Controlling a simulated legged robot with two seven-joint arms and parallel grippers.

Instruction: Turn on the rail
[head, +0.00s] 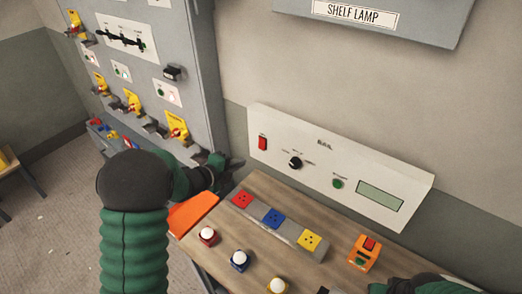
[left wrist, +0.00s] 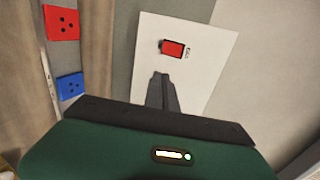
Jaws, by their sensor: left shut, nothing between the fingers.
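The white panel labelled RAIL (head: 325,165) is on the wall behind the table. It has a red switch (head: 262,143) at its left end, a black knob (head: 295,163), a green round button or lamp (head: 337,183) and a blank greenish display (head: 380,196). My left gripper (head: 236,164) is shut and empty, in front of and below the panel's left end. In the left wrist view, the closed fingers (left wrist: 161,80) point toward the red switch (left wrist: 173,48), apparently just short of it. My right arm shows at the lower right edge; its gripper is out of view.
The wooden table (head: 225,235) carries a strip with red, blue and yellow sockets (head: 273,217), several round buttons and an orange box (head: 364,253). A grey cabinet (head: 150,60) with yellow-backed switches stands at left. A SHELF LAMP box (head: 370,15) hangs above.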

